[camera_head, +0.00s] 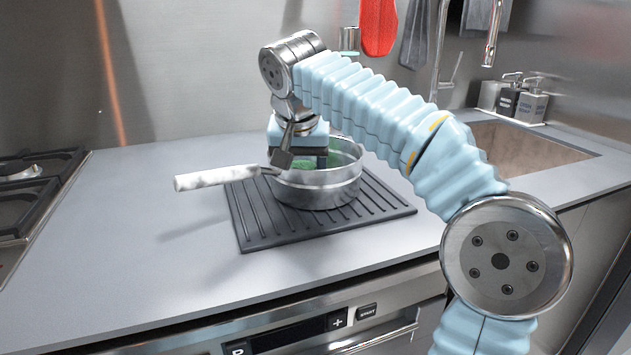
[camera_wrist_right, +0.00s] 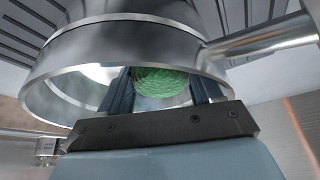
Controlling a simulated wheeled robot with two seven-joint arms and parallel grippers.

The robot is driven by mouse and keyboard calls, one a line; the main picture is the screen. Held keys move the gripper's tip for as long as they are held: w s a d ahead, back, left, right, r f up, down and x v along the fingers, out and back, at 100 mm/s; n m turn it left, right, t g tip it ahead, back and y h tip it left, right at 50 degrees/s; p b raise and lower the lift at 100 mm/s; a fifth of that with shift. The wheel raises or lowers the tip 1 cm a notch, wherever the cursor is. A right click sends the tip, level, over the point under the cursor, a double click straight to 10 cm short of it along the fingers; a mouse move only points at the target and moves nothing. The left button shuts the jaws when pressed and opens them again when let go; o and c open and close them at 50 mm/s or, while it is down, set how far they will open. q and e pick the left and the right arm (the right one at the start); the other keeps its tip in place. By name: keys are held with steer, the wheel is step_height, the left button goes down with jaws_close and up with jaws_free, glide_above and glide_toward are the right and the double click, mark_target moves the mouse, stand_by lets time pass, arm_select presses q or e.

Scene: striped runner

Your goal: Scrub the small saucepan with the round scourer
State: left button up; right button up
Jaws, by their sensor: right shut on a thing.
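The small saucepan (camera_head: 318,191) is steel with a white handle (camera_head: 215,177) pointing left. It stands upright on a dark ribbed mat (camera_head: 268,232). My right gripper (camera_head: 306,163) reaches down into the pan from above. It is shut on the green round scourer (camera_head: 303,164), which is inside the pan. The right wrist view shows the scourer (camera_wrist_right: 162,84) between the two fingers of my right gripper (camera_wrist_right: 160,92), within the pan's rim (camera_wrist_right: 60,97). Whether the scourer touches the pan's inner surface cannot be told. My left gripper is not in view.
A stove (camera_head: 30,180) is at the left and a sink (camera_head: 530,143) at the back right. Soap bottles (camera_head: 530,103) stand behind the sink. The grey counter (camera_head: 130,250) left of the mat is clear.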

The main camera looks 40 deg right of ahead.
steer(key=shift+r, duration=4.1)
steer(key=shift+w+d+r, duration=0.15)
steer(key=shift+w+r, duration=0.05)
steer(key=shift+r, duration=0.45)
steer(key=shift+s+r, duration=0.2)
steer(key=shift+r, duration=0.55)
steer(key=shift+s, duration=0.1)
